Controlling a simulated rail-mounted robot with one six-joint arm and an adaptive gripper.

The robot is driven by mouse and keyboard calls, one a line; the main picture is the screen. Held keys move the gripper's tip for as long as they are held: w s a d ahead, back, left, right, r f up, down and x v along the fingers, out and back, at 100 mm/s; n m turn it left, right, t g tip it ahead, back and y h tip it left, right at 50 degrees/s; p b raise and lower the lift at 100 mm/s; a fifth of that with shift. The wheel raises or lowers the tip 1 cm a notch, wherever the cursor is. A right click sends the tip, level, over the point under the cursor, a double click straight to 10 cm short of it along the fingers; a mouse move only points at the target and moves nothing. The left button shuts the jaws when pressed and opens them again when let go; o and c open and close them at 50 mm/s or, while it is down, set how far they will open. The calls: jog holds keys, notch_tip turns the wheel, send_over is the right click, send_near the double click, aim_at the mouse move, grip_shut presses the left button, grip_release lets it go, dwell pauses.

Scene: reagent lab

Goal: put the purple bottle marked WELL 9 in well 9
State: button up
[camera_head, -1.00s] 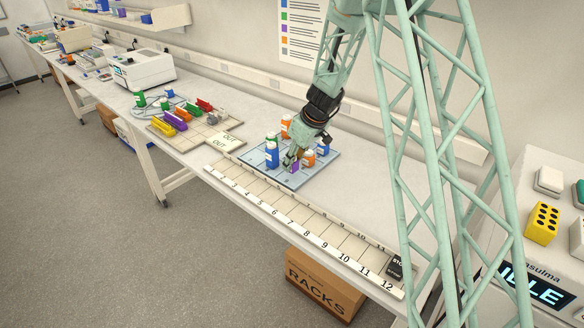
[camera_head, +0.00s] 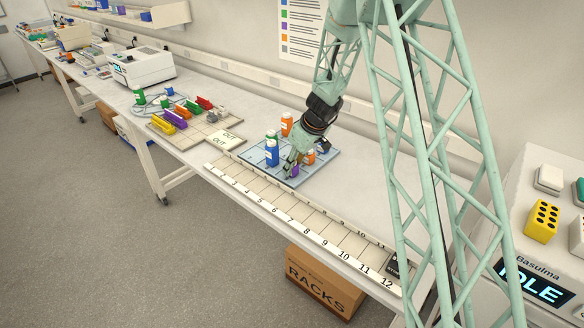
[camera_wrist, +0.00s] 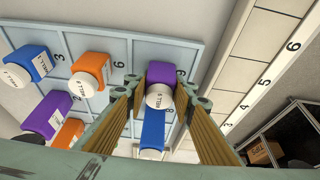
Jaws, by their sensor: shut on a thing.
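My gripper (camera_wrist: 160,98) is shut on a purple bottle (camera_wrist: 162,70) with a white cap; the print on the cap is too small to read. In the head view the gripper (camera_head: 293,165) is low at the front edge of the light blue tray (camera_head: 272,178), and the purple bottle (camera_head: 295,171) shows partly between its fingers. I cannot tell whether the bottle still touches the tray. A second purple bottle (camera_wrist: 47,114) stands on the tray in the wrist view.
Blue bottles (camera_head: 272,154), orange bottles (camera_head: 287,124) and a green one (camera_head: 270,136) stand on the tray near my gripper. A blue bottle (camera_wrist: 152,128) is close beside the held one. A black block (camera_head: 394,266) sits at the row's right end.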

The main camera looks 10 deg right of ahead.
jog(key=shift+f+b, duration=0.2)
jog(key=shift+b, duration=0.1)
jog(key=o, duration=0.8)
jog(key=shift+o, duration=0.2)
jog(key=shift+r+p, duration=0.2)
jog(key=shift+p, duration=0.15)
jog(key=shift+r, duration=0.2)
jog(key=v, duration=1.1)
jog(key=shift+s+r, duration=0.15)
jog(key=shift+r, duration=0.05)
jog(key=shift+d, duration=0.15)
jog(key=shift+r, duration=0.1)
